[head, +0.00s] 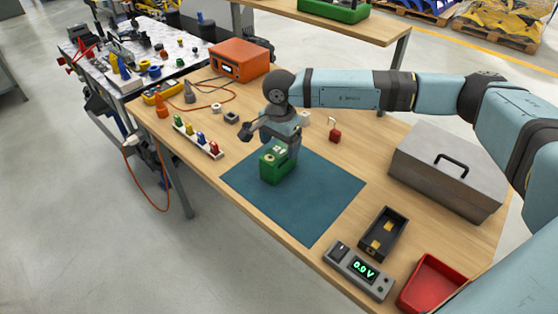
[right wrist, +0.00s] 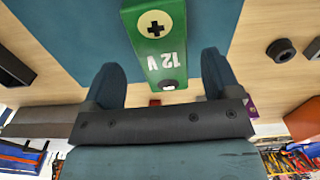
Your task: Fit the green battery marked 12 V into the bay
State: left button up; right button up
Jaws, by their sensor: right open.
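The green battery (head: 274,169) stands on the blue mat (head: 318,205) in the head view. In the right wrist view the battery (right wrist: 157,45) shows a white "12 V" mark, a plus sign on a pale disc and a dark terminal. My right gripper (head: 280,148) is open over the battery. In the wrist view its fingers (right wrist: 161,72) lie on either side of the battery's lower end, with visible gaps. The bay (head: 381,234) is an open black box with brass-coloured contacts, empty, to the right of the mat. My left gripper is not in view.
A meter (head: 358,271) reading 0.0 V adjoins the bay. A red tray (head: 433,284) and a grey case with a handle (head: 447,170) stand at the right. An orange unit (head: 239,60) and a rack of coloured pieces (head: 198,138) are at the left. The mat's front part is clear.

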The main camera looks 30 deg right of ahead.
aim_at(279, 149)
notch_tip(279, 149, down, 5)
jog(key=shift+w, duration=0.15)
grip_shut()
jog(key=shift+r, duration=0.2)
